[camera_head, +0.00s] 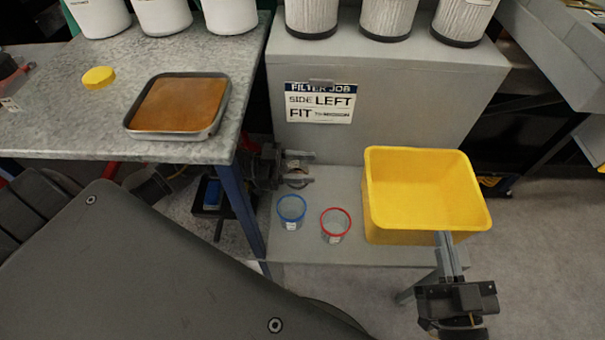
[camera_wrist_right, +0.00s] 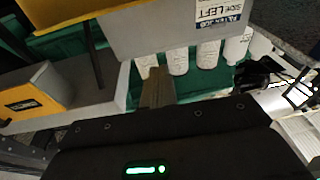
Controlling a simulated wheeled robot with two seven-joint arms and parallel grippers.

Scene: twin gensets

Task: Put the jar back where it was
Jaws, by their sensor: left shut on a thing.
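My left gripper (camera_head: 302,169) is low beside the grey stand, just above the blue-rimmed cup. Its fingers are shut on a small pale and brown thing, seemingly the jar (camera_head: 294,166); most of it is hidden. A clear cup with a blue rim (camera_head: 291,212) and one with a red rim (camera_head: 335,226) stand on the low grey shelf (camera_head: 300,252). My right gripper (camera_head: 447,240) looks shut and empty at the front of the yellow bin (camera_head: 465,205). Its fingers also show close together in the right wrist view (camera_wrist_right: 157,88).
A grey table (camera_head: 60,125) at the left holds a tray of amber liquid (camera_head: 180,105), a yellow lid (camera_head: 98,77) and white containers (camera_head: 165,14). A "FILTER JOB, SIDE LEFT" sign (camera_head: 320,103) is on the stand, with pleated filters (camera_head: 388,15) on top. The table's blue leg (camera_head: 240,205) is near my left gripper.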

